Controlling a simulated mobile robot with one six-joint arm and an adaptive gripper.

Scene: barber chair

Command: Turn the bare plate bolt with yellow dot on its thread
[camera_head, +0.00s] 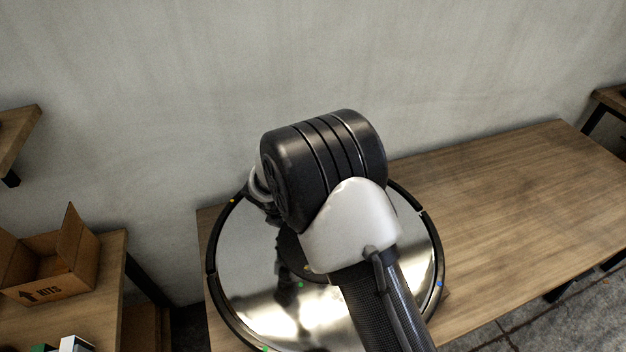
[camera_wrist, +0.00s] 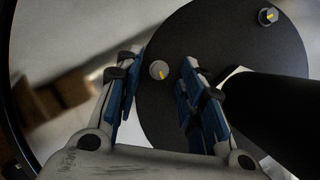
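In the wrist view my gripper (camera_wrist: 160,76) is open, its two blue-padded fingers apart. A grey, round-looking bolt head (camera_wrist: 159,70) with a yellow mark shows between the fingertips, on a dark round plate (camera_wrist: 215,40). I cannot tell whether the fingers are level with it, and I see no contact. A second bolt (camera_wrist: 268,16) with a yellow mark sits near the plate's upper right edge.
A thick black column (camera_wrist: 285,95) stands right of my gripper in the wrist view. Coloured dots line the base's dark rim (camera_head: 212,275). The base stands on a wooden bench (camera_head: 510,215), clear on the right. An open cardboard box (camera_head: 50,270) sits at left. A wall is behind.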

